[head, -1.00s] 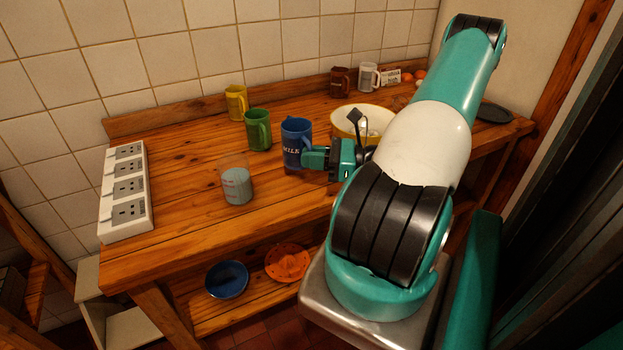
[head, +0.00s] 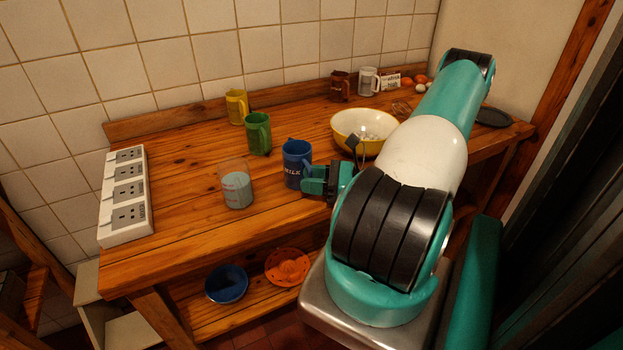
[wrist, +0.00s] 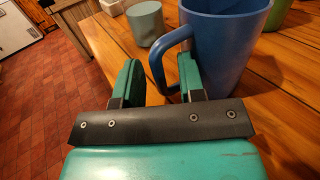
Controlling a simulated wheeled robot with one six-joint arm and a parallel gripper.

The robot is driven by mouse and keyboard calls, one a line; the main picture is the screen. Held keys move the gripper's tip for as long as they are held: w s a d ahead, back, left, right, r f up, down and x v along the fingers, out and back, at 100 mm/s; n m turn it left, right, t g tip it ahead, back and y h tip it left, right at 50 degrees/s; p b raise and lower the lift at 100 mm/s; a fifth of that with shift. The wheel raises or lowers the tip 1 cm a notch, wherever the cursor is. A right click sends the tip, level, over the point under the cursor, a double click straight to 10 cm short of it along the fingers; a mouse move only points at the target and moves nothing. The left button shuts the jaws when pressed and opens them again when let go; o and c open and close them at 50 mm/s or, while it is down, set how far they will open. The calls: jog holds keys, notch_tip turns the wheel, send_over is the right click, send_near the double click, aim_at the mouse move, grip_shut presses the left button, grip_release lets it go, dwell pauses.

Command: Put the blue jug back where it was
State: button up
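The blue jug (head: 297,165), lettered MILK, stands upright on the wooden table, right of the measuring cup. Its handle points toward my gripper (head: 314,188), which is at the jug's right side. In the wrist view the jug (wrist: 228,50) is just past the fingers. My gripper (wrist: 160,82) is open, its two fingers apart. The left part of the handle shows in the gap between them, and the right finger overlaps the jug. I cannot tell whether a finger touches it. The jug's base is hidden in the wrist view.
A measuring cup (head: 237,187) stands to the left. A green mug (head: 258,134) and yellow mug (head: 236,107) stand behind. A yellow-white bowl (head: 346,125) is behind right, near my arm. A white socket strip (head: 124,197) lies at the table's left end. Table front-left is clear.

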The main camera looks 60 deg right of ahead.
jog(key=shift+s+r, duration=0.1)
jog(key=shift+r, duration=0.05)
jog(key=b+v, duration=0.2)
jog(key=v, duration=1)
